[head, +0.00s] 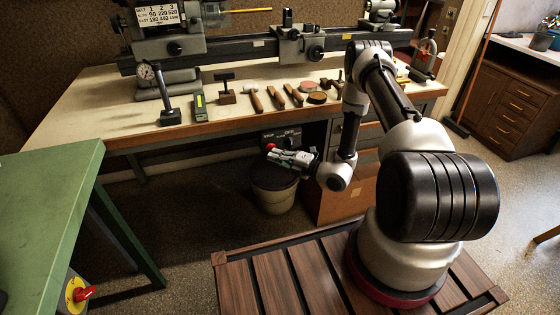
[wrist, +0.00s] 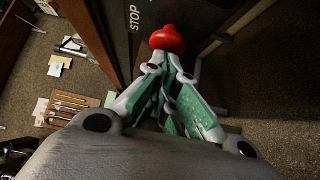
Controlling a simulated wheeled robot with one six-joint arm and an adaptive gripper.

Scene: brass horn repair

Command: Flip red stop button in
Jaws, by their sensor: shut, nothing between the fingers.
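The red stop button (wrist: 167,39) is a rounded red knob at the top middle of the wrist view, beside a dark panel (wrist: 135,45) with white STOP lettering. My gripper (wrist: 171,60) is shut and empty, its green-padded fingers pointing at the button. The fingertips overlap the button's lower edge in the picture; I cannot tell whether they touch it. In the head view my gripper (head: 272,151) is below the bench's front edge, in front of a dark control box (head: 283,138). A small red spot (head: 270,146) shows at its tips.
The workbench (head: 115,110) carries a lathe (head: 250,48), hammers (head: 275,97) and small tools above my gripper. A lidded bucket (head: 273,196) and cardboard box (head: 340,203) stand below. A green table (head: 45,200) is at left, with a red switch on a yellow plate (head: 77,293).

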